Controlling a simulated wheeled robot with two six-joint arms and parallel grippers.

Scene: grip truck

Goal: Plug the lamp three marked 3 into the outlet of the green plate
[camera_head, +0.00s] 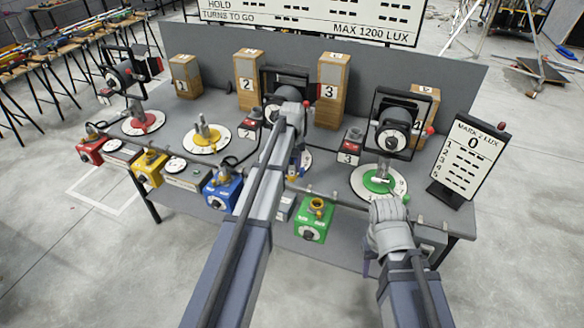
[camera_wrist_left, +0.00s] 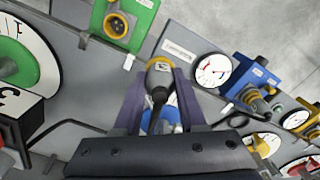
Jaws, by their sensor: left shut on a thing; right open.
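The green plate (camera_head: 312,231) is a green box on the table's front edge. Its round yellow outlet (camera_head: 317,206) is empty and also shows in the left wrist view (camera_wrist_left: 116,25). My left gripper (camera_wrist_left: 160,85) is shut on a grey and yellow plug (camera_wrist_left: 159,70), its dark cable trailing back between the fingers. The plug is apart from the green plate. Its small mark is too blurred to read. Lamp three (camera_head: 394,118) is a black floodlight at right, with a box marked 3 (camera_head: 349,150) beside it. My right gripper (camera_head: 389,206) is open at the green-centred dial (camera_head: 370,183).
Red (camera_head: 90,151), yellow (camera_head: 149,167) and blue (camera_head: 221,190) boxes line the front edge to the left. A plug sits in the blue one. Wooden blocks, including one marked 3 (camera_head: 330,108), stand behind. A lux display (camera_head: 467,155) stands at right. My left arm hides the table's middle.

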